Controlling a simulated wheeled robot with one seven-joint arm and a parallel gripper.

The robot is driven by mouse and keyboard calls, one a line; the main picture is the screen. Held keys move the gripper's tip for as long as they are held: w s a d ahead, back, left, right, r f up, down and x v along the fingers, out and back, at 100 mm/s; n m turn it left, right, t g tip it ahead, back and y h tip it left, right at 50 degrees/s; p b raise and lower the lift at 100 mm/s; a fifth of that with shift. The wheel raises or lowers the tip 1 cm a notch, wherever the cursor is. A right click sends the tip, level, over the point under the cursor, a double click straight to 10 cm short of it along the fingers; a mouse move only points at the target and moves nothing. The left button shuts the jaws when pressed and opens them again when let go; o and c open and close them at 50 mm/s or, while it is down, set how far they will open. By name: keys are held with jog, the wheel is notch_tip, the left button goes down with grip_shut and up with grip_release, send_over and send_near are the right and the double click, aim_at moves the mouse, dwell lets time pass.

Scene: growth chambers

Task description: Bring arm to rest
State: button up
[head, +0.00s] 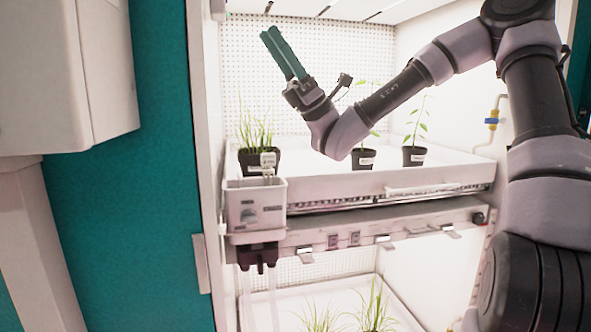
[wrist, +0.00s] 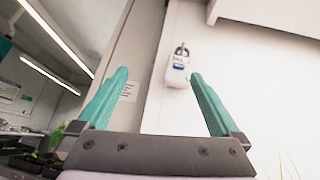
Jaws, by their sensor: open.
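My gripper (head: 270,36) has green fingers and is raised in front of the growth chamber's perforated back wall, pointing up and to the left in the head view. In the wrist view my gripper (wrist: 160,78) shows its two green fingers spread well apart with nothing between them. My arm reaches in from the right over the upper shelf, bent at a low elbow. No object is held.
The upper tray (head: 320,187) holds several potted plants, including a grassy pot (head: 260,160) and a seedling pot (head: 414,156) below my arm. A white box (head: 254,205) hangs at the tray's front left. A lower shelf has grassy plants (head: 372,305). A teal wall (head: 160,190) stands left.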

jog(key=s+a+f+n+h, duration=0.3)
jog(key=s+a+f+h, duration=0.1)
jog(key=s+f+h, duration=0.4)
jog(key=s+d+f+n+t+h, duration=0.1)
jog(key=d+f+t+h, duration=0.25)
jog(key=f, duration=0.35)
jog(key=s+d+f+n+t+h, duration=0.1)
jog(key=d+f+n+t+h, duration=0.15)
jog(key=f+h, duration=0.4)
jog(key=w+d+r+t+h, duration=0.1)
jog(key=d+t, duration=0.3)
jog(key=d, duration=0.4)
jog(key=w+d+r+t+h, duration=0.2)
jog(key=d+t+h, duration=0.1)
jog(key=d, duration=0.6)
jog(key=w+d+r+t+h, duration=0.1)
jog(key=w+d+t+h, duration=0.1)
jog(key=d+t, duration=0.4)
jog(key=d, duration=0.3)
jog(key=shift+w+d+r, duration=0.2)
jog(key=shift+d+r, duration=0.05)
jog(key=shift+r, duration=0.15)
